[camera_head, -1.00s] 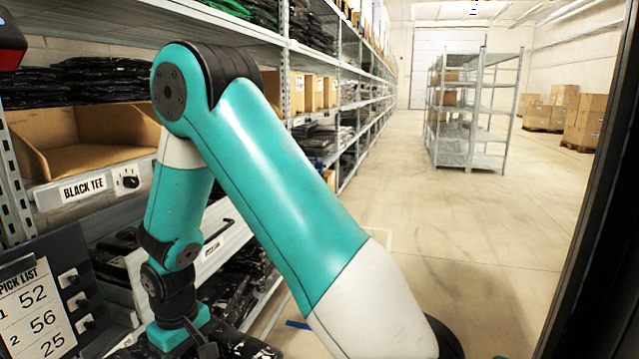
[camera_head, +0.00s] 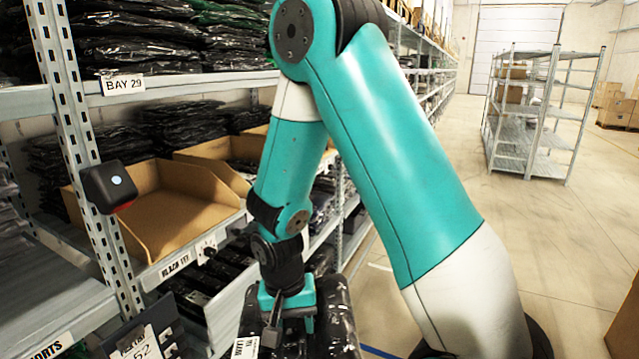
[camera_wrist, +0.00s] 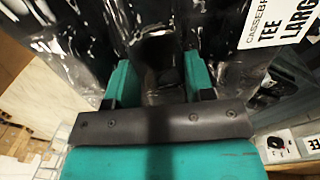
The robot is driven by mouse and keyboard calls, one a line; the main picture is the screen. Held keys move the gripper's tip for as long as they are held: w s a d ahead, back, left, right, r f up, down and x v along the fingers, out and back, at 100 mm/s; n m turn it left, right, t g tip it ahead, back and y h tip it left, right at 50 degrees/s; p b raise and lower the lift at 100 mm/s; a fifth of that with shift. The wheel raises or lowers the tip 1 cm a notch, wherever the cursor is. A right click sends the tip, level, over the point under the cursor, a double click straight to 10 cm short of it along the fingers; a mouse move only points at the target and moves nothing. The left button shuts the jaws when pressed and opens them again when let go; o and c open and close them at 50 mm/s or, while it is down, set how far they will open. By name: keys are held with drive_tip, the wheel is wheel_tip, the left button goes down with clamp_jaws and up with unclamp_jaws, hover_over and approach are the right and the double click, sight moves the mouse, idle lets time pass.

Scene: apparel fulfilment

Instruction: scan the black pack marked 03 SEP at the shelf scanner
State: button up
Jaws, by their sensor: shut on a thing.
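My gripper (camera_head: 288,312) is shut on a black plastic-wrapped pack (camera_head: 338,325) and holds it low beside the shelves. In the wrist view, my gripper's green fingers (camera_wrist: 160,78) grip the shiny black pack (camera_wrist: 90,30), which fills the top. A white label on it shows "TEE LARGE" in part; I cannot read a 03 SEP mark. The shelf scanner (camera_head: 107,187), a small black box with a light dot and red underside, is on the shelf upright, left of and above my gripper and apart from the pack.
An open cardboard bin (camera_head: 165,215) stands on the shelf beside the scanner, above the "BLACK TEE" tag. The shelf upright (camera_head: 85,150) and a pick list board (camera_head: 140,345) are at left. Black packs (camera_head: 140,40) fill the upper shelf.

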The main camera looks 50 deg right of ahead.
drive_tip(key=s+d+r+m+g+p, duration=0.1)
drive_tip(key=s+r+m+p, duration=0.2)
drive_tip(key=r+p, duration=0.65)
drive_tip(key=s+r+m+p, duration=0.3)
drive_tip(key=r+p, duration=0.5)
drive_tip(key=r, duration=0.3)
drive_tip(key=w+a+f+b, duration=0.1)
drive_tip(key=w+f+b, duration=0.1)
drive_tip(key=w, duration=0.3)
drive_tip(key=w+a+f+b, duration=0.2)
drive_tip(key=w, duration=0.4)
drive_tip(key=shift+w+a+f, duration=0.15)
drive_tip(key=shift+a+f, duration=0.1)
drive_tip(key=shift+f, duration=0.1)
wheel_tip(320, 180, up, 8)
drive_tip(key=p, duration=0.7)
hover_over(291, 327)
drive_tip(key=shift+f+b, duration=0.1)
drive_tip(key=shift+b, duration=0.2)
